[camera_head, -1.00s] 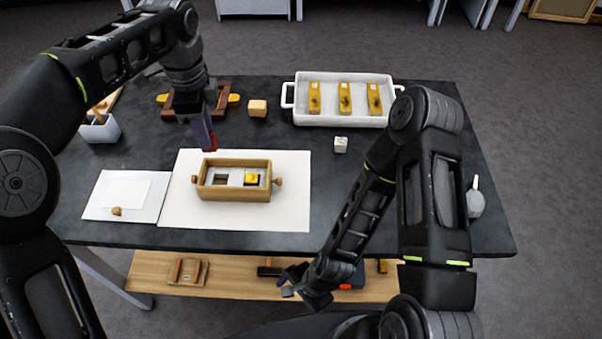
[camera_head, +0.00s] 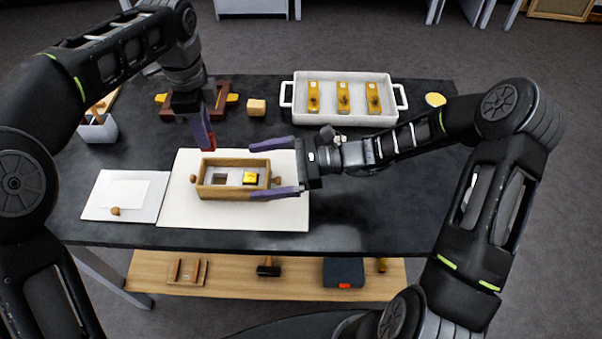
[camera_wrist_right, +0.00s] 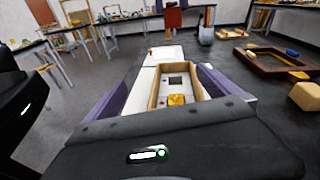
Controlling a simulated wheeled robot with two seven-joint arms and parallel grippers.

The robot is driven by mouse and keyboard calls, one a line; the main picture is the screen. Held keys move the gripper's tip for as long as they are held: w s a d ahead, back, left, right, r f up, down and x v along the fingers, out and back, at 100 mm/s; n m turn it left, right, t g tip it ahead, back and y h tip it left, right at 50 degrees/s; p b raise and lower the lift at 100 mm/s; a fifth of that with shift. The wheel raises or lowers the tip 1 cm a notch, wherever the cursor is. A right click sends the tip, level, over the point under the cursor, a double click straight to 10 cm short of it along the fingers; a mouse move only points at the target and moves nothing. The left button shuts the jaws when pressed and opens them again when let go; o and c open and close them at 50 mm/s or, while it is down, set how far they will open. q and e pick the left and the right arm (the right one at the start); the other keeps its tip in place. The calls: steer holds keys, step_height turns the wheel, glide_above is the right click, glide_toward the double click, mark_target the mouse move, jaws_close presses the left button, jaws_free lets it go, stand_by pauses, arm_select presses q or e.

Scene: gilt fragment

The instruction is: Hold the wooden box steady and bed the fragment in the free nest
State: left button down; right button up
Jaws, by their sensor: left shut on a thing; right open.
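The wooden box (camera_head: 233,194) lies on a white sheet, with a knob at each end. Its left nest (camera_head: 220,179) is dark and empty; the right nest holds a gilt piece (camera_head: 250,178). My left gripper (camera_head: 209,140) is shut on a small dark red piece (camera_head: 211,145), just above the box's back left side; the fingers hide most of it. My right gripper (camera_head: 274,168) is open, its fingers either side of the box's right end. The box (camera_wrist_right: 156,93) also shows between the fingers in the right wrist view; I cannot tell whether they touch it.
A white tray (camera_head: 299,111) with three gilt pieces stands at the back right. A wooden block (camera_head: 256,107) and a dark red frame (camera_head: 222,105) are behind the box. A white pad (camera_head: 100,206) lies left. The table's front right is clear.

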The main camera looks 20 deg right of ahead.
mark_target(251, 175)
steer(key=d+m+t, duration=0.1)
steer(key=d, duration=0.1)
steer(key=w+d+f+m+t, duration=0.1)
steer(key=d, duration=0.2)
steer(key=d+m+t, duration=0.1)
steer(key=d, duration=0.1)
steer(key=shift+w+d+f, duration=0.35)
steer(key=shift+d, duration=0.05)
arm_select(q)
steer(key=shift+w, duration=0.1)
arm_select(e)
steer(key=s+f, duration=0.1)
steer(key=s+d+f+y, duration=0.1)
steer(key=shift+s+f+n+g, duration=0.1)
steer(key=shift+f+n+g, duration=0.2)
steer(key=shift+f+g, duration=0.1)
steer(key=shift+s, duration=0.1)
steer(key=x, duration=1.2)
steer(key=shift+a+r, duration=0.1)
steer(key=c, duration=1.4)
arm_select(q)
steer(key=shift+f+m, duration=0.6)
steer(key=shift+f, duration=1.25)
